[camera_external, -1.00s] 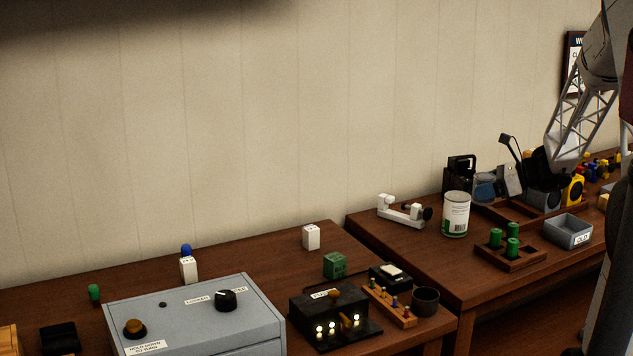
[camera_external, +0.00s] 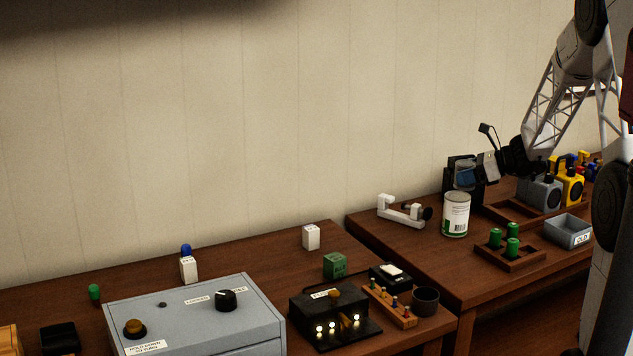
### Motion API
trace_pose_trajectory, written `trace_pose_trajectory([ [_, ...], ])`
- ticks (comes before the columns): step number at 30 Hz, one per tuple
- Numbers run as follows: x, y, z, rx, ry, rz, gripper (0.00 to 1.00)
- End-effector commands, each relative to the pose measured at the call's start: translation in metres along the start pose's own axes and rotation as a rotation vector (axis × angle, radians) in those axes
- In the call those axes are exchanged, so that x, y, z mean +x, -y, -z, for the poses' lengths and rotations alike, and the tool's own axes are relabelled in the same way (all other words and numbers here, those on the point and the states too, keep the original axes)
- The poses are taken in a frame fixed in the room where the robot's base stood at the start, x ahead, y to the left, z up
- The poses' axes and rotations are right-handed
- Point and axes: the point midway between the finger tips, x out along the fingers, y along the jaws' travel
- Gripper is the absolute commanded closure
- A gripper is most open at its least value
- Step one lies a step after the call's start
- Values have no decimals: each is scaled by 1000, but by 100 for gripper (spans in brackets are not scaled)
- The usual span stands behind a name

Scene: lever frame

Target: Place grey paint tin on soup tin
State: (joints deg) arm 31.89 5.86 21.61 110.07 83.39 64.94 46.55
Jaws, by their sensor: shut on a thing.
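The soup tin (camera_external: 455,216), white with a green base band and a barcode label, stands upright on the right-hand table near its left side. My gripper (camera_external: 477,169) reaches in from the right, above and behind it, and points left. It is shut on a blue-grey tin, which I take as the grey paint tin (camera_external: 464,175). This tin is off the table, apart from the soup tin and above it to the right in the picture. It looks tilted. The gripper partly hides it, and its exact tilt is hard to tell.
A black object (camera_external: 478,194) stands behind the held tin. A white bracket-like fixture (camera_external: 401,211) lies left of the soup tin. A tray with green cylinders (camera_external: 512,246) and a grey bin (camera_external: 568,232) are to the right. A grey block (camera_external: 546,192) and a yellow block (camera_external: 572,187) stand behind.

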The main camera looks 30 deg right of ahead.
Motion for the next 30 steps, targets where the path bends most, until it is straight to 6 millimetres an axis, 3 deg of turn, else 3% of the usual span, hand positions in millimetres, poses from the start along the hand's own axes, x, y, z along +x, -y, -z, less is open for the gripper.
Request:
trace_pose_trajectory([
  [9,14,30,-3,0,0,0,66],
  [23,16,33,-2,0,0,0,66],
  [30,24,32,18,2,-1,-1,66],
])
